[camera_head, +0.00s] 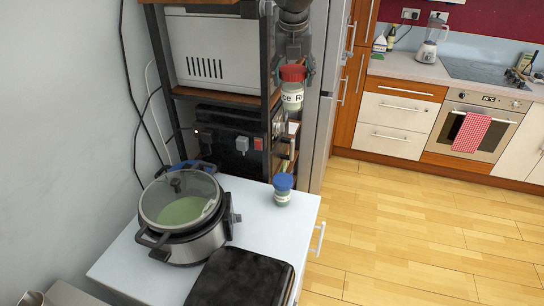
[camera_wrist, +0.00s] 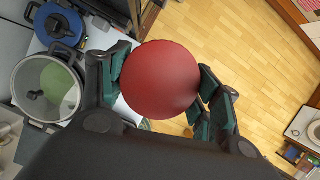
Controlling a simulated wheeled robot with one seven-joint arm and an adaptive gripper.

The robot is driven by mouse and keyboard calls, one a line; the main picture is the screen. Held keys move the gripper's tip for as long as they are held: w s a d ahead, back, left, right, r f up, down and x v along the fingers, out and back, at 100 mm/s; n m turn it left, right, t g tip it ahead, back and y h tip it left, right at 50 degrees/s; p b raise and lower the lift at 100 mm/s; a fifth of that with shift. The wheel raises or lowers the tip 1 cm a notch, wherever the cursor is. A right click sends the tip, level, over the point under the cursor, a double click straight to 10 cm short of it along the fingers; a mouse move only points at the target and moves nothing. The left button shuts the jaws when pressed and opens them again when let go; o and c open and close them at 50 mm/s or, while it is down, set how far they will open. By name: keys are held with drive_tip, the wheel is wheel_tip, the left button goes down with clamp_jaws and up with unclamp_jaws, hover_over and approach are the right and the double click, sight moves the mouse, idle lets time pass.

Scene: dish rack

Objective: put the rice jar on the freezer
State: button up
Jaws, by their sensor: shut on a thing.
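The rice jar (camera_head: 292,95) has a red lid and a pale label with part of the word "Rice" showing. My gripper (camera_head: 293,68) is shut on it near the lid and holds it upright in the air, in front of the dark shelf rack. In the wrist view the round red lid (camera_wrist: 160,80) sits between the fingers and hides the jar body. A low white unit with a handle, apparently the freezer (camera_head: 262,222), stands below and in front of the jar. A tall grey fridge-like unit (camera_head: 325,100) stands behind it, so which one is the freezer is not certain.
On the white top are a cooker pot with a glass lid (camera_head: 182,205), a small blue-lidded jar (camera_head: 283,190) and a black flat item (camera_head: 240,280). A blue pot (camera_wrist: 58,25) shows behind the cooker. Bare top lies around the small jar. Wooden floor (camera_head: 420,230) is clear at right.

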drive_tip(key=s+a+f+n, duration=0.1)
drive_tip(key=s+f, duration=0.2)
drive_tip(key=f, duration=0.7)
drive_tip(key=s+a+f+n+y, duration=0.1)
drive_tip(key=s+f, duration=0.3)
drive_tip(key=f, duration=0.7)
drive_tip(key=s+a+f+n+y+b, duration=0.1)
drive_tip(key=s+a+f+n, duration=0.2)
drive_tip(key=f, duration=0.8)
drive_tip(key=shift+s+a+f+g, duration=0.15)
drive_tip(key=shift+s+f+g, duration=0.05)
drive_tip(key=shift+s+g, duration=0.1)
drive_tip(key=shift+s+r+n, duration=0.1)
drive_tip(key=shift+n, duration=0.2)
drive_tip(key=shift+f+b, duration=1.75)
drive_tip(key=shift+f, duration=0.85)
drive_tip(key=shift+f, duration=0.15)
drive_tip(key=shift+f+b, duration=0.45)
drive_tip(key=shift+f, duration=0.15)
drive_tip(key=shift+f, duration=0.2)
